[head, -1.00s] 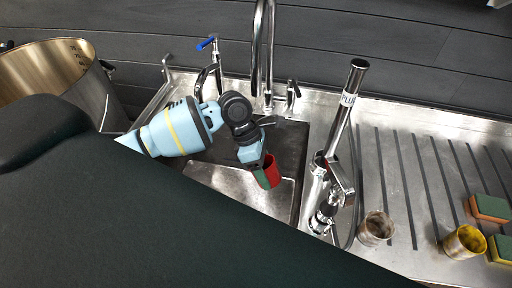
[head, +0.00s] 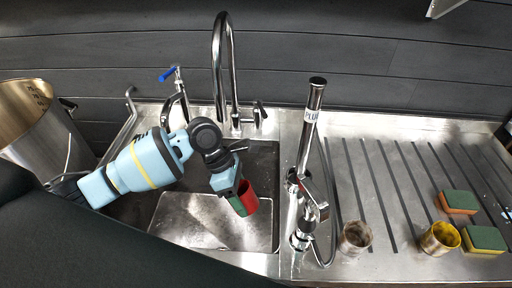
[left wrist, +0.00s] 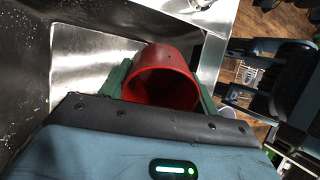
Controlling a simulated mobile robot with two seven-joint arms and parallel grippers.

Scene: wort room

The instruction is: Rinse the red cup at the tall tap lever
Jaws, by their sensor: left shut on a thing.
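The red cup (head: 250,194) is held by my left gripper (head: 241,199) above the sink basin (head: 215,222). In the left wrist view the cup (left wrist: 162,82) sits between the two green fingers, its open mouth facing the camera. A tall gooseneck tap (head: 217,70) with a lever (head: 260,112) at its base stands behind the basin. Another tap with a blue lever (head: 170,74) stands to its left. The cup is in front of the gooseneck tap, apart from it. My right gripper is not in view.
A chrome spray column (head: 306,135) stands right of the basin. A worn metal cup (head: 356,236), a yellow-lined cup (head: 440,239) and two sponges (head: 458,201) (head: 484,239) are on the ribbed drainboard (head: 372,185). A big steel pot (head: 45,125) stands at the left.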

